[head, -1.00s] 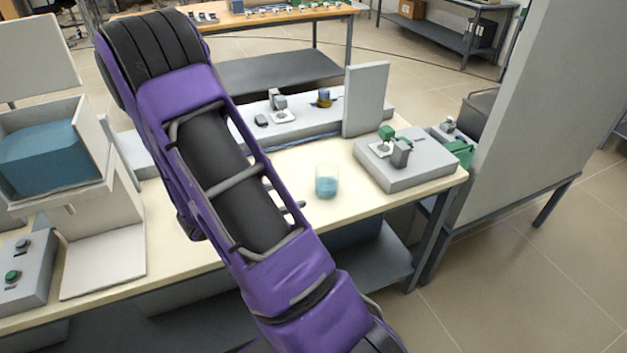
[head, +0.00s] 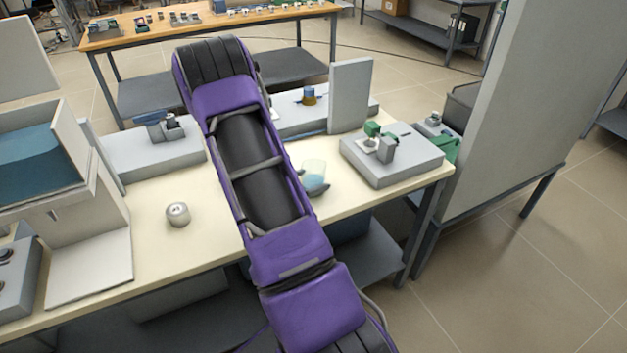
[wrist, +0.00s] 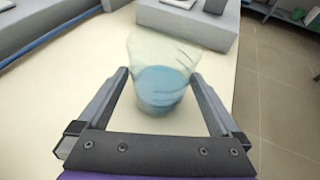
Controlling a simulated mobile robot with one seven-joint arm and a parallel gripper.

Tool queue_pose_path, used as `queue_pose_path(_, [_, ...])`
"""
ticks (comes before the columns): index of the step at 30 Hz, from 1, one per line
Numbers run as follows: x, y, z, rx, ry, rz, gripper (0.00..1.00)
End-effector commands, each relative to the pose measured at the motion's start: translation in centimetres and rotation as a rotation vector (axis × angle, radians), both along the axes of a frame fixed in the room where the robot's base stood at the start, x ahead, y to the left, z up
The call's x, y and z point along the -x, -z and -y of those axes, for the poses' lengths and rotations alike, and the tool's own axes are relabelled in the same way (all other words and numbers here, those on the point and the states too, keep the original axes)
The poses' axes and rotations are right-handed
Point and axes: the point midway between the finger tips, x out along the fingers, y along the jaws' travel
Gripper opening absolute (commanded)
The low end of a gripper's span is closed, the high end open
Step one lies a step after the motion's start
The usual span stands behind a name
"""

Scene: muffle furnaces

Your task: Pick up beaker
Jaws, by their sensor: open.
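The clear beaker (wrist: 164,58) with blue liquid stands upright on the cream tabletop (head: 190,245). In the wrist view my gripper (wrist: 159,73) is open, one finger on each side of the beaker. The beaker appears to be between the fingertips, with small gaps beside the liquid-filled part; I cannot tell whether a finger touches it. In the head view the beaker (head: 314,170) shows just right of my purple arm. A dark finger crosses its lower part, and most of the gripper is hidden behind the arm.
A grey device with a green part (head: 392,158) stands right of the beaker, near the table's right end. An upright grey panel (head: 350,95) is behind it. A small metal pot (head: 178,214) stands left of my arm. Open-fronted furnaces are at far left.

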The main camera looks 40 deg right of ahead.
Motion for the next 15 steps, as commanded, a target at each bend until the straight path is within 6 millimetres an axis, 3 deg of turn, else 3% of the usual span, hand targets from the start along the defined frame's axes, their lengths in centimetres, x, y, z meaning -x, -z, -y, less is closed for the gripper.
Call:
queue_pose_path(4, [-0.08,0.64,1.30,0.000,0.001,-0.001,1.00])
queue_pose_path(11, [-0.11,0.66,1.44,0.000,0.000,-0.001,1.00])
queue_pose_path(15, [-0.12,0.66,1.42,0.000,0.000,-0.001,0.78])
